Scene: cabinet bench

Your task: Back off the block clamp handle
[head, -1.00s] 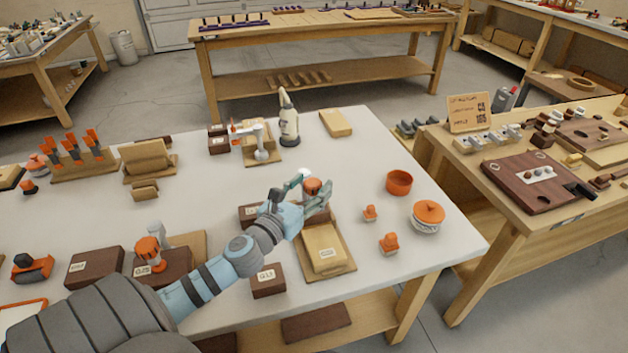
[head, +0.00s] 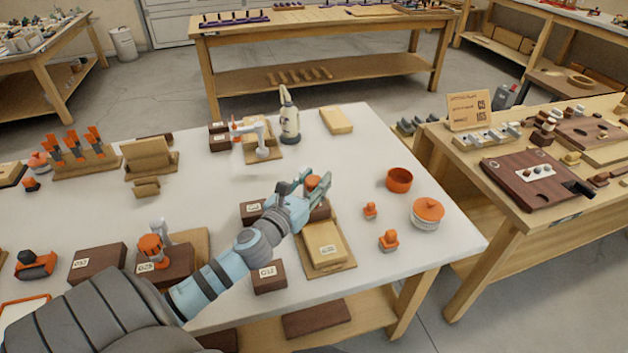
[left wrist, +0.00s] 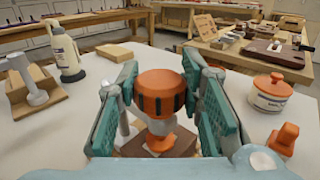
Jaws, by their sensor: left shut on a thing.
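The block clamp handle is an orange ribbed knob (head: 312,181) on a metal stem, near the middle of the bench. In the left wrist view the knob (left wrist: 160,92) sits between the green finger pads, with an orange part of the clamp below it. My left gripper (head: 314,184) is shut on the knob, one finger on each side. The clamp stands at a dark brown block (head: 321,213) behind a pale wooden block (head: 325,243) on a board. My gripper and wrist hide part of the clamp. My right gripper is not in view.
Another orange-handled clamp (head: 151,247) stands on a dark block at left. An orange bowl (head: 399,179), small orange pieces (head: 389,241) and an orange-lidded pot (head: 427,213) lie to the right. A white spray bottle (head: 289,120) stands behind. Bare bench top lies between them.

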